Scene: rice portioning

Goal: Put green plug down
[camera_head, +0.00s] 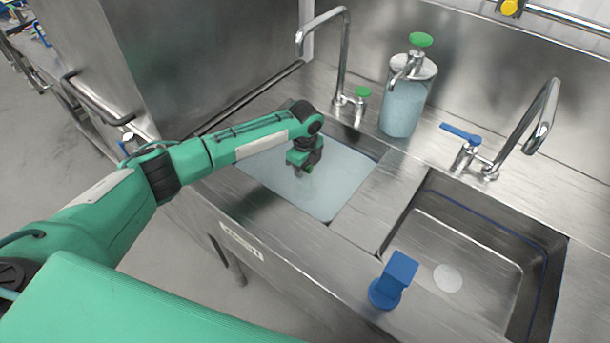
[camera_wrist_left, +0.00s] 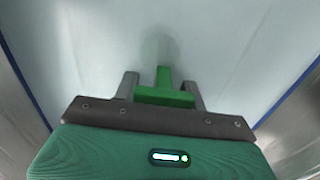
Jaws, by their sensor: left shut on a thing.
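The green plug (camera_wrist_left: 165,92) is held between the two fingers of my left gripper (camera_wrist_left: 163,88) in the left wrist view. In the head view my left gripper (camera_head: 303,168) points down into the left sink (camera_head: 345,200), which holds pale bluish water. The plug's lower end is hard to make out in the head view. A dim round spot shows below the plug in the wrist view; I cannot tell whether the plug touches it. My right gripper is not in view.
A blue plug (camera_head: 393,280) stands on the front rim by the empty right sink (camera_head: 470,245). Behind are a left faucet (camera_head: 343,60) with green knob, a right faucet (camera_head: 540,120) with blue lever, and a clear dispenser (camera_head: 403,105). A steel cabinet wall (camera_head: 180,60) stands at left.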

